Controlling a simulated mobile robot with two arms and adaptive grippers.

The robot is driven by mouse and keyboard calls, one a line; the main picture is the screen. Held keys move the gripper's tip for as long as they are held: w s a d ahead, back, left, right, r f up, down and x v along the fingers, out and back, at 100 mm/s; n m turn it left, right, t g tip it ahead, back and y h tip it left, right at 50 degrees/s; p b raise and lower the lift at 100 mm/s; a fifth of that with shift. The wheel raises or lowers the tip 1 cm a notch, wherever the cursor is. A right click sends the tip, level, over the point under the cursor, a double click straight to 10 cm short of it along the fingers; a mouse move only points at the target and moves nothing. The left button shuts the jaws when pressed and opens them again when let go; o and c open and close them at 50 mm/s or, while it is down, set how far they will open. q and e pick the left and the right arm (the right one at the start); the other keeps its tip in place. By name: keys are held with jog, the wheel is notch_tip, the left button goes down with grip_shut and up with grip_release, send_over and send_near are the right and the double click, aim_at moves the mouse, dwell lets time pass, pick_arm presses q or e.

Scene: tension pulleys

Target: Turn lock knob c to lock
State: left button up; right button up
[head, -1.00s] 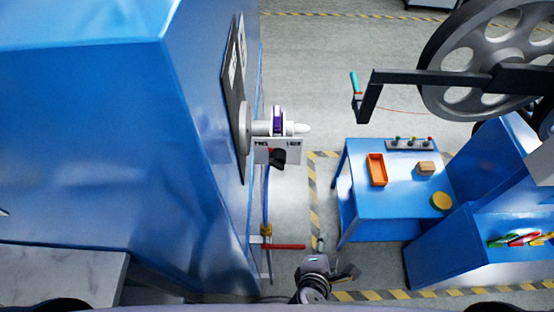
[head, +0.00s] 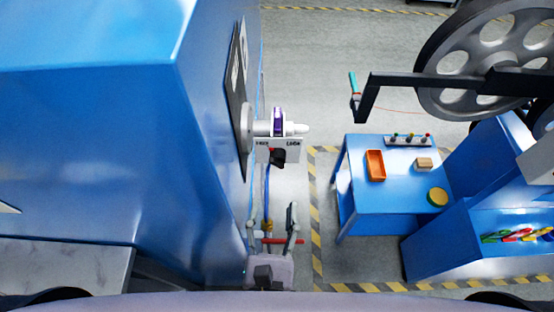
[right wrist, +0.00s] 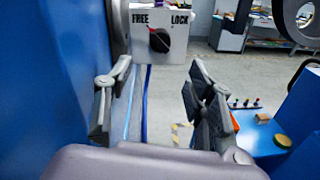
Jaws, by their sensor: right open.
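The lock knob (head: 277,158) is black with a red mark and sits on the front of a small white box (head: 291,144) labelled FREE and LOCK. In the right wrist view the knob (right wrist: 159,40) shows between the two words, its red mark toward the upper left, on the FREE side. My right gripper (head: 271,214) is open and empty, its fingers pointing toward the box, short of the knob. In the right wrist view its fingers (right wrist: 150,95) are spread wide, with the knob beyond them, roughly between. My left gripper is out of view.
A big blue cabinet (head: 90,130) stands close on the left. A spindle with a purple-rimmed pulley (head: 278,121) sits just above the box. A red bar (head: 284,241) shows near my right gripper. A blue table (head: 375,200) stands to the right, with clear floor between.

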aim_at(277, 166)
jog(key=w+p, duration=0.1)
jog(key=w, duration=0.2)
jog(key=w+p, duration=0.1)
jog(key=w, duration=0.2)
jog(key=w+p, duration=0.1)
jog(key=w, duration=0.3)
jog(key=shift+d+r, duration=0.1)
jog(key=shift+d, duration=0.2)
jog(key=shift+w, duration=0.6)
jog(key=shift+c, duration=0.4)
jog(key=c, duration=1.1)
